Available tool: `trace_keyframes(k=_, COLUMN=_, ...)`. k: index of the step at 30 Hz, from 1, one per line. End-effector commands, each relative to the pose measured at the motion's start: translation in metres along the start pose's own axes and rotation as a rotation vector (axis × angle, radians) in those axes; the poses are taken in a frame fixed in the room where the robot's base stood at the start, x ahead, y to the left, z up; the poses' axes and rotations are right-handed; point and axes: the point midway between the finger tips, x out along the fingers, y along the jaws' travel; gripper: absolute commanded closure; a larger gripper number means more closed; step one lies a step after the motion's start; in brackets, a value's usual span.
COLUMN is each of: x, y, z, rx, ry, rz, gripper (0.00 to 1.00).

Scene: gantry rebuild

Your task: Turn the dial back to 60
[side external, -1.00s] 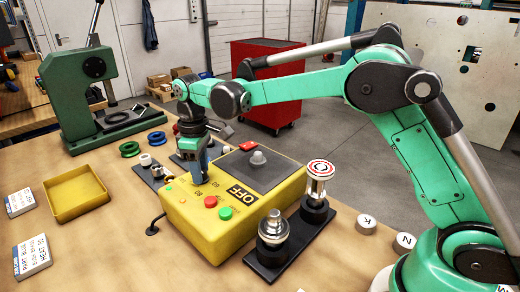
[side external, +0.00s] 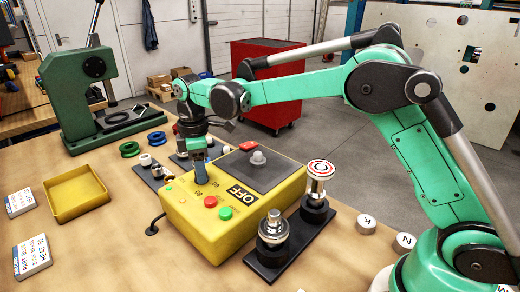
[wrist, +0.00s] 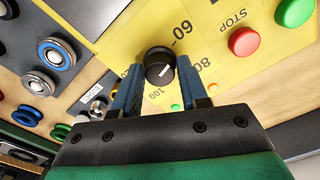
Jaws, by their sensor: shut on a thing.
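The dial is a small black round knob (wrist: 158,62) on the yellow control box (side external: 220,232), seen in the wrist view. Its short white mark points to the lower right, roughly between the printed 80 (wrist: 201,64) and 100 (wrist: 157,93). The printed 60 (wrist: 182,32) is up and right of the knob. My gripper (side external: 201,181) points down at the box, its blue fingers on either side of the knob and shut on it.
The box also carries a red STOP button (wrist: 244,41), a green button (wrist: 294,11) and a grey knob (side external: 258,157) on a dark plate. A stand with metal parts (side external: 272,232) is at its right front.

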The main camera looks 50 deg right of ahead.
Motion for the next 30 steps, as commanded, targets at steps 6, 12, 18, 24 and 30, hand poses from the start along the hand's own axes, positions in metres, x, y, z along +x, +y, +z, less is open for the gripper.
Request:
trace_keyframes(k=6, x=0.000, y=0.000, z=0.001, rx=-0.001, ry=-0.003, rz=-0.002, gripper=1.00)
trace_keyframes(k=12, x=0.000, y=0.000, z=0.000, rx=0.000, ry=-0.002, rz=-0.001, gripper=0.30)
trace_keyframes(k=18, x=0.000, y=0.000, z=0.000, rx=0.001, ry=-0.001, rz=0.000, gripper=0.30)
trace_keyframes(k=24, x=-0.015, y=0.000, z=0.000, rx=0.001, ry=-0.001, rz=0.000, gripper=0.30)
trace_keyframes(k=30, x=-0.043, y=0.000, z=0.000, rx=0.000, ry=-0.001, rz=0.000, gripper=0.30)
